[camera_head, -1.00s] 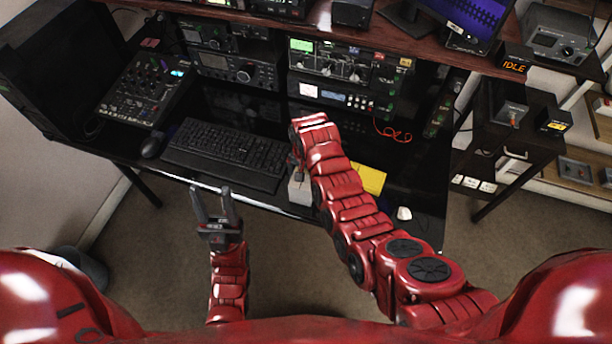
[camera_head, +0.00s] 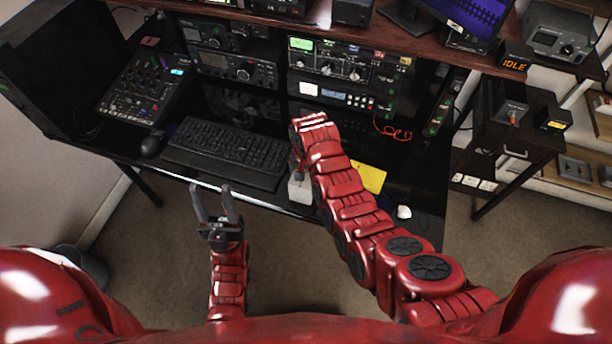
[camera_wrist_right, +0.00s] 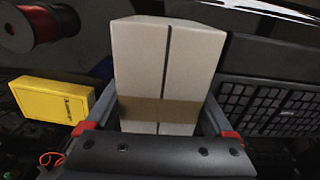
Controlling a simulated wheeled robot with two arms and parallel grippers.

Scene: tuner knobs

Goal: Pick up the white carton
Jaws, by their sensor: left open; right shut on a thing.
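The white carton (camera_wrist_right: 150,70) fills the middle of the right wrist view, with a brown tape band across it. My right gripper (camera_wrist_right: 160,125) is shut on the carton, with one finger on each side of it. In the head view a small pale part of the carton (camera_head: 301,190) shows beside my right arm, near the desk's front edge. My right arm hides the rest of it and most of that gripper. My left gripper (camera_head: 216,204) is open and empty, in front of the desk's front edge, with its fingers pointing toward the desk.
A keyboard (camera_head: 228,150) and a mouse (camera_head: 153,144) lie on the black desk, left of the carton. A yellow item (camera_head: 369,178) and a small white object (camera_head: 404,212) are right of my right arm. A red spool (camera_wrist_right: 32,28) shows in the wrist view.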

